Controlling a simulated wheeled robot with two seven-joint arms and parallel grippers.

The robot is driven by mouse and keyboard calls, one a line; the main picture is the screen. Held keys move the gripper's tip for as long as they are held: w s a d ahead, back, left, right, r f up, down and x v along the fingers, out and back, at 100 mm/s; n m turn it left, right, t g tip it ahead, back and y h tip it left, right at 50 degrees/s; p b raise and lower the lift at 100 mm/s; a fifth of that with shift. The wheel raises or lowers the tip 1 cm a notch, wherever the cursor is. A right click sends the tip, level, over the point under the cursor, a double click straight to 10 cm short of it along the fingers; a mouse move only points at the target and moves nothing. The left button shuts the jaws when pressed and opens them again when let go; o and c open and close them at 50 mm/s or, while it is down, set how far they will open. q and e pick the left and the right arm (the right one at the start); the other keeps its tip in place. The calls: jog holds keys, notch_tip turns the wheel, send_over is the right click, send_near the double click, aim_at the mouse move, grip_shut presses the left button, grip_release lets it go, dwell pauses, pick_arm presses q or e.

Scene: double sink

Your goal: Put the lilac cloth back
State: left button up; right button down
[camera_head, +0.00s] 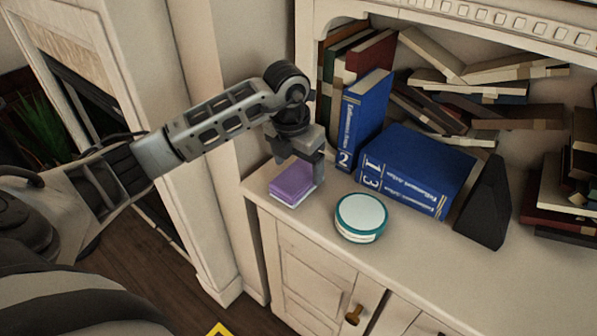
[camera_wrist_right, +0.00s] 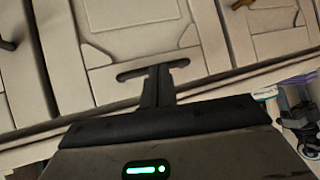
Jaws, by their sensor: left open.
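The lilac cloth (camera_head: 293,181) is a small folded stack with a pale underside, lying on the left front corner of the cabinet top. My left gripper (camera_head: 306,168) points down at the cloth's back right edge, with open jaws. I cannot tell whether its fingers touch the cloth. In the right wrist view, my right gripper (camera_wrist_right: 153,72) has its two fingers together with nothing between them, in front of the cabinet doors. A bit of lilac (camera_wrist_right: 299,82) shows at that view's right edge, near my left gripper (camera_wrist_right: 299,112).
A round teal and white tin (camera_head: 361,217) stands right of the cloth. Other books fill the shelf (camera_head: 480,80). The cabinet top's front right (camera_head: 450,265) is clear. A wall stands left of the cabinet.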

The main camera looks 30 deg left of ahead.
aim_at(293, 178)
pick_arm(q)
notch_tip(293, 178, up, 9)
jog(key=s, duration=0.1)
jog(key=shift+s, duration=0.15)
jog(key=shift+f, duration=0.2)
dwell(0.3)
